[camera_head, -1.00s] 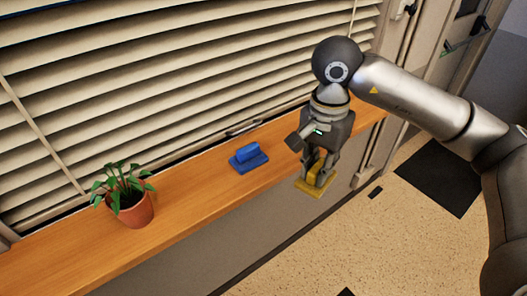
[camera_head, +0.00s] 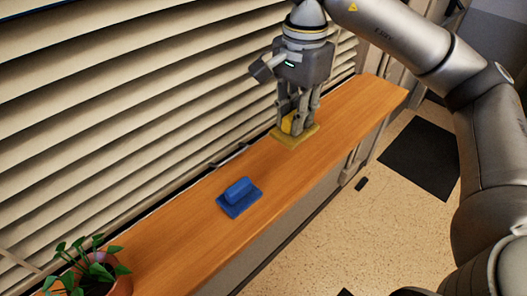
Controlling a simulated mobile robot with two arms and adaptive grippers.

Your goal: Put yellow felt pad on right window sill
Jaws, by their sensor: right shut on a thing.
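The yellow felt pad (camera_head: 294,136) is a flat square with a raised grip on top. My right gripper (camera_head: 297,125) is shut on that grip, pointing down. The pad is over the far part of the wooden window sill (camera_head: 165,235), close to its surface; I cannot tell whether it touches. My left gripper is not in view.
A blue pad with a raised grip (camera_head: 239,196) lies on the sill, nearer than the yellow pad. A potted plant (camera_head: 98,275) stands at the sill's near left end. Blinds (camera_head: 120,110) rise behind the sill. The sill's far right end is clear.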

